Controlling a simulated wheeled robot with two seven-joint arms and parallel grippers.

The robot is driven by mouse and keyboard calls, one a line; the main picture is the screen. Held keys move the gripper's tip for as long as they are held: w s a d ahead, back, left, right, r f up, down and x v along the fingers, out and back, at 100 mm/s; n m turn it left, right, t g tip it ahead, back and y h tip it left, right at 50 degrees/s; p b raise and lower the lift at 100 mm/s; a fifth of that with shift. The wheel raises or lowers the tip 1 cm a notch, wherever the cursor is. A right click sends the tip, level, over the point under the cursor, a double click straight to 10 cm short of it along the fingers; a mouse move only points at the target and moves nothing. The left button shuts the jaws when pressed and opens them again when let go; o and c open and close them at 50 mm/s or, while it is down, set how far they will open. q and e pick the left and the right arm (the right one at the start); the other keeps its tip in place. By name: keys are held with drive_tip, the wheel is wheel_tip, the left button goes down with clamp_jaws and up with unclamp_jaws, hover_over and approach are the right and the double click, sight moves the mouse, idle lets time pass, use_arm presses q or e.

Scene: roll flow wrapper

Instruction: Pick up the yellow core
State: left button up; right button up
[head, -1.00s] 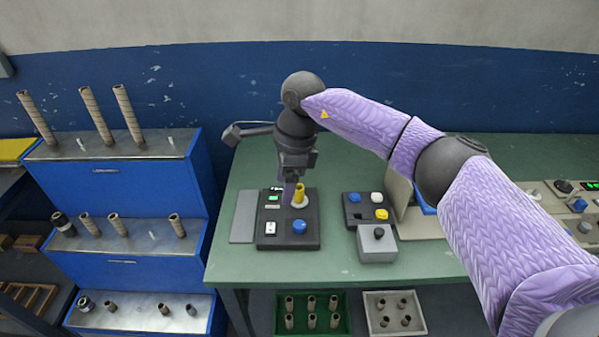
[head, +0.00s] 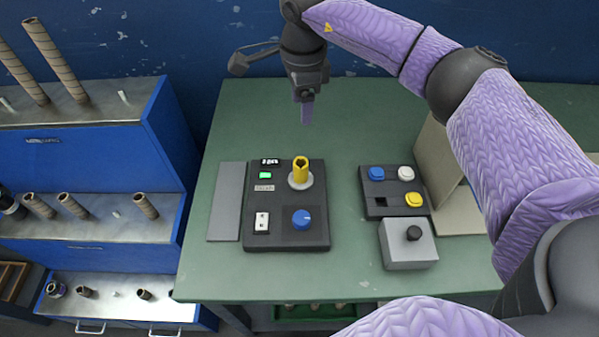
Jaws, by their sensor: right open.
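The yellow core (head: 301,169) stands upright on a pale round base on the dark control panel (head: 278,243), which lies on the green table. My right gripper (head: 307,112) hangs pointing down behind the core and slightly to its right, above the table. It is apart from the core and holds nothing that I can see. Its finger gap is hard to make out from this angle. My left gripper is not in view.
The panel has a blue knob (head: 302,219) in front of the core. To the right are a button box (head: 384,207) and a grey joystick box (head: 408,250). A grey plate (head: 227,200) lies at left. Blue shelves (head: 167,140) with brown tubes stand further left.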

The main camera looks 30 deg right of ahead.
drive_tip(key=b, duration=0.7)
hover_over(303, 165)
drive_tip(key=f, duration=1)
drive_tip(key=shift+w+a+f, duration=0.15)
drive_tip(key=shift+w+f, duration=0.05)
drive_tip(key=shift+w, duration=0.05)
drive_tip(key=shift+f+b, duration=0.35)
drive_tip(key=f+b, duration=0.1)
drive_tip(key=f, duration=0.3)
drive_tip(key=f+b, duration=0.1)
drive_tip(key=f, duration=0.4)
drive_tip(key=shift+s+d+f+b, duration=0.2)
drive_tip(key=shift+b, duration=0.1)
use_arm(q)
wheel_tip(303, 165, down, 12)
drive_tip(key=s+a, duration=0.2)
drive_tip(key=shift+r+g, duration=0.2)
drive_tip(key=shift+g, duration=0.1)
use_arm(e)
drive_tip(key=shift+r, duration=0.1)
clamp_jaws()
